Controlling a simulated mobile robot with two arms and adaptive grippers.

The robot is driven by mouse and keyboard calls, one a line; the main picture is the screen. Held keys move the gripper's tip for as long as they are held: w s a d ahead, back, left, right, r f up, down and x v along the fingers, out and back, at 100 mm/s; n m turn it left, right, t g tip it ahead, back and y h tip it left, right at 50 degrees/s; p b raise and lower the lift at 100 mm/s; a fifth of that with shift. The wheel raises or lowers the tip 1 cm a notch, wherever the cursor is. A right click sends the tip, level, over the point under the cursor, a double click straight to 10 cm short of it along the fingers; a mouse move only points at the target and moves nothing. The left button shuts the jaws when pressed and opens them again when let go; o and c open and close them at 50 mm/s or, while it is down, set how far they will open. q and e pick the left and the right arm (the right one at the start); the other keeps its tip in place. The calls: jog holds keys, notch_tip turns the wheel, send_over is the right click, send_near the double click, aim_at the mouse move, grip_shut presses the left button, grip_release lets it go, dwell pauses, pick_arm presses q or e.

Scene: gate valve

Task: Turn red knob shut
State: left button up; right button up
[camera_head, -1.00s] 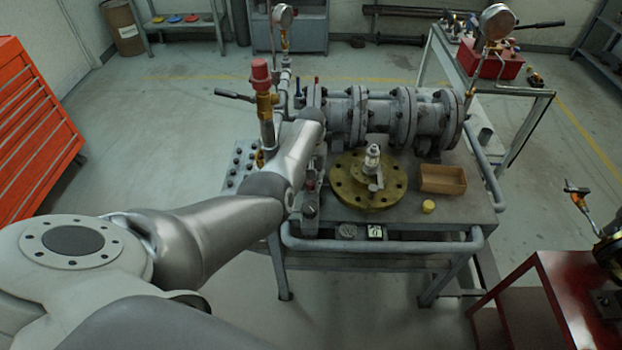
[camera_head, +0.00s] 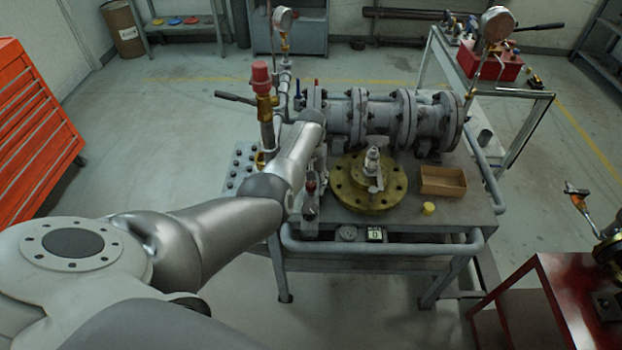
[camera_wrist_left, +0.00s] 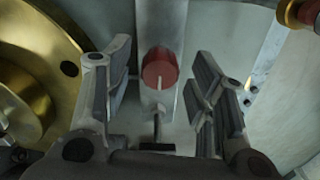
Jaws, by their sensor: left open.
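The red knob (camera_wrist_left: 160,68) is round with a white line on its face. It sits on a grey block in the middle of the left wrist view. A small red knob (camera_head: 310,186), which looks like the same one, shows on a grey post at the front left of the table. My left gripper (camera_wrist_left: 160,82) is open, with one finger on each side of the knob in the picture. I see no contact with it. In the head view my left arm reaches over the table and largely hides this gripper. My right gripper is in neither view.
A brass flange (camera_head: 346,194) lies right of the knob. Grey flanged pipework (camera_head: 425,120) runs along the back of the table. An open wooden box (camera_head: 443,187) and a yellow cap (camera_head: 429,208) lie at the right. A red-topped valve (camera_head: 262,78) stands left of my arm.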

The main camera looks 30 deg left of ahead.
aim_at(311, 184)
pick_arm(q)
jog(key=shift+r, duration=0.1)
notch_tip(311, 184, up, 12)
dwell(0.5)
jog(key=shift+f, duration=0.2)
